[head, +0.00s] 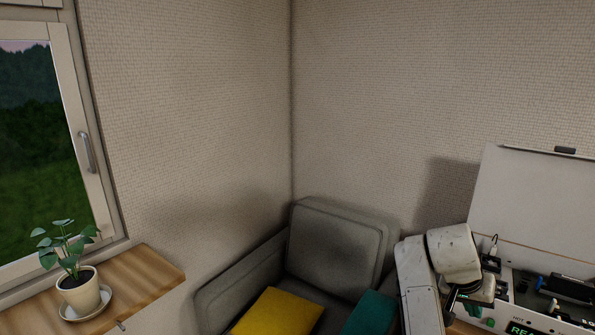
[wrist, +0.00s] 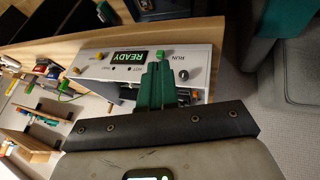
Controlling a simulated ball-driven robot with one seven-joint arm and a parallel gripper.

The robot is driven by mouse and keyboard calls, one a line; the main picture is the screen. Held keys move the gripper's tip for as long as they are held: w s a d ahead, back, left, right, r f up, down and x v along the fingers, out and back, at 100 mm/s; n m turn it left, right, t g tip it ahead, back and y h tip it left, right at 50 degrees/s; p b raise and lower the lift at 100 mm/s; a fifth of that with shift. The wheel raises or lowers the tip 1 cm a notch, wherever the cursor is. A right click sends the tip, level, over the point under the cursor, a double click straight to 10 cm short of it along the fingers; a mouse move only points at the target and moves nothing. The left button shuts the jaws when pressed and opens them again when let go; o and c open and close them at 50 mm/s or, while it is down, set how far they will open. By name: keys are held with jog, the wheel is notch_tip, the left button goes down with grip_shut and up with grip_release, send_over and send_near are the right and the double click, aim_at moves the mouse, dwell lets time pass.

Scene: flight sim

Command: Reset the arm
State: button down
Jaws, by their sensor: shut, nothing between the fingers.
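My gripper (wrist: 157,72) shows in the wrist view with its two green fingers together and nothing between them. The fingers point at the front panel of a white device (wrist: 95,66) and overlap its edge in the picture. I cannot tell whether they touch it. In the head view my white arm (head: 420,290) is bent at the lower right, in front of the same device (head: 520,312). The fingers cannot be made out there.
The device has a lit green READY display (wrist: 130,58). Its open lid (head: 530,205) stands behind it. A grey armchair (head: 335,240) with a yellow cushion (head: 278,312) and a teal cushion (head: 370,315) is left of my arm. A potted plant (head: 80,290) stands on a wooden shelf (head: 150,275).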

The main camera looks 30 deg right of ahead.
jog(key=s+a+f+n+t+y, duration=0.25)
jog(key=a+f+n, duration=0.55)
jog(key=a+f, duration=0.75)
jog(key=s+a+f+n+y, duration=0.1)
jog(key=s+a+n, duration=0.2)
jog(key=s+a, duration=0.2)
jog(key=s+a+f+n+y, duration=0.2)
jog(key=s+a, duration=0.3)
jog(key=a, duration=0.5)
jog(key=shift+s+a+f+n, duration=0.2)
jog(key=shift+f+n, duration=0.1)
jog(key=shift+n, duration=0.1)
jog(key=shift+d+t, duration=0.15)
jog(key=shift+t, duration=0.1)
